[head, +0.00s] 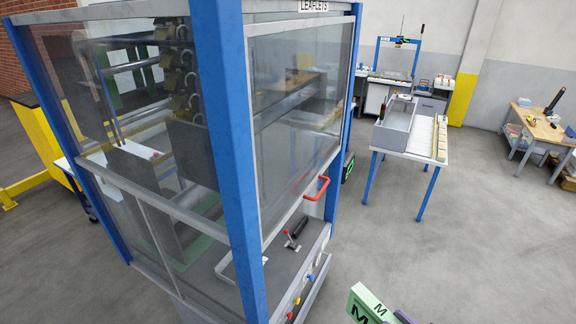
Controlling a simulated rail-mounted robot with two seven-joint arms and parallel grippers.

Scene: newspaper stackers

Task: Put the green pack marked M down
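The green pack marked M (366,304) shows at the bottom edge of the head view, right of centre. It is tilted, with a pale green top and a dark letter M on its top and its side; its lower part is cut off by the frame. A dark grey part, perhaps of my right gripper (403,317), shows against the pack's right side. Its fingertips are hidden, so its grip cannot be seen. My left gripper is not in view.
A glazed machine with blue posts (226,150), a red handle (317,188) and a LEAFLETS sign fills the left and centre. A white table (397,144) with a grey box (396,122) stands beyond. A wooden bench (541,128) is at far right. Grey floor (480,240) lies open at right.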

